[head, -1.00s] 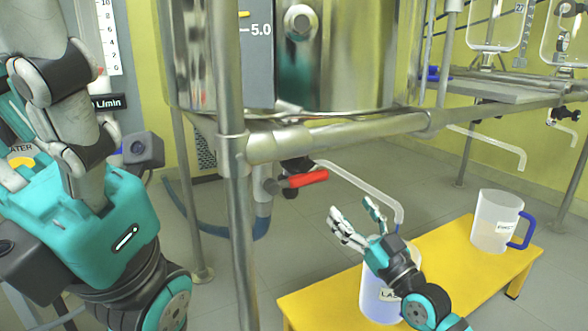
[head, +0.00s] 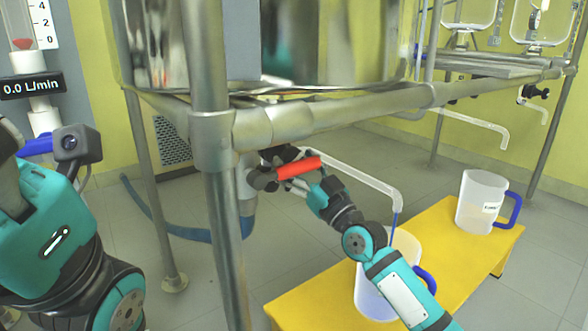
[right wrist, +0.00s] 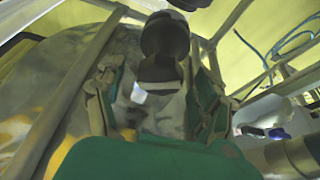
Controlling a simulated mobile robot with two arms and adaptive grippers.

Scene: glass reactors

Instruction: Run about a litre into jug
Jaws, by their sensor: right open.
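The red valve handle (head: 298,167) sits under the steel vessel, beside the drain pipe. My right gripper (head: 279,168) is open around or right beside it; contact cannot be told. In the right wrist view, my spread fingers (right wrist: 155,92) flank a dark valve part (right wrist: 165,45). A clear bent spout (head: 355,178) ends above the near jug (head: 403,243). A thin blue stream (head: 394,226) falls from the spout into this jug. The jug has a blue handle and is partly hidden by my right arm, so its level cannot be read. My left gripper is out of view.
The jug stands on a yellow bench (head: 438,236); a second jug (head: 481,203) stands at its far end. A steel frame leg (head: 222,235) rises close to my right gripper's left. A blue hose (head: 165,222) lies behind. The flow meter (head: 32,86) reads 0.0 L/min.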

